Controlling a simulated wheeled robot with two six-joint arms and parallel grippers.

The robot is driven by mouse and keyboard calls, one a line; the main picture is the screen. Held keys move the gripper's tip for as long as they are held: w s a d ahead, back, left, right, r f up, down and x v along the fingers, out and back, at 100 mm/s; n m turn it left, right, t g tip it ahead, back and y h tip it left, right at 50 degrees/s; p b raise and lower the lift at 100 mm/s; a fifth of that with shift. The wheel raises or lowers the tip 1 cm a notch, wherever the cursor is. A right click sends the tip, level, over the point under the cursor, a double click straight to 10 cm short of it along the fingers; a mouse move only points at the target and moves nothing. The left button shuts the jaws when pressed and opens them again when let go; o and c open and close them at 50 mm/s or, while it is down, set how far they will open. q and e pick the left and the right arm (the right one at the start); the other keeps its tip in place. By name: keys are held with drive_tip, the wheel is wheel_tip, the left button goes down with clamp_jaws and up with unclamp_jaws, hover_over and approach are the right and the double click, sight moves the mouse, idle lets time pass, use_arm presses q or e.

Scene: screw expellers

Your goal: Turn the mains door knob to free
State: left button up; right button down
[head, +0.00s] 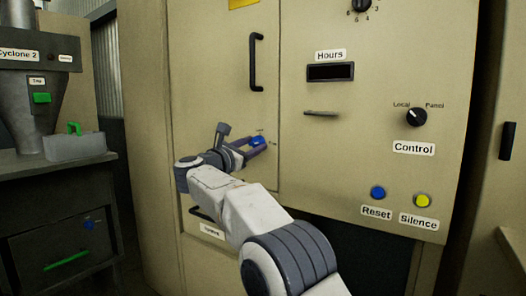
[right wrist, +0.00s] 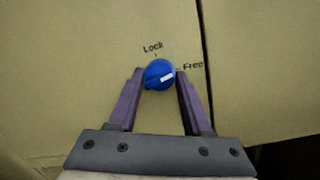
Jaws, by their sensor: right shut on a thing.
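The mains door knob (right wrist: 156,76) is a round blue knob on the beige cabinet door. Its white mark points right and slightly up, toward the word "Free" (right wrist: 193,66); "Lock" (right wrist: 153,47) is printed above it. In the head view the knob (head: 257,141) shows at the end of my right gripper. My right gripper (right wrist: 160,73) has its two purple fingers on either side of the knob, shut on it; it also shows in the head view (head: 252,148). My left gripper is not in view.
A black door handle (head: 254,62) stands above the knob. To the right are a control panel with the Control switch (head: 416,117), a blue Reset button (head: 378,192) and a yellow Silence button (head: 422,200). A dark cabinet (head: 60,205) stands at left.

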drive_tip(key=shift+f+m, duration=0.35)
drive_tip(key=shift+m, duration=0.45)
drive_tip(key=shift+m+b, duration=0.75)
drive_tip(key=shift+m, duration=0.05)
drive_tip(key=shift+c, duration=1.8)
unclamp_jaws()
drive_tip(key=shift+r, duration=0.2)
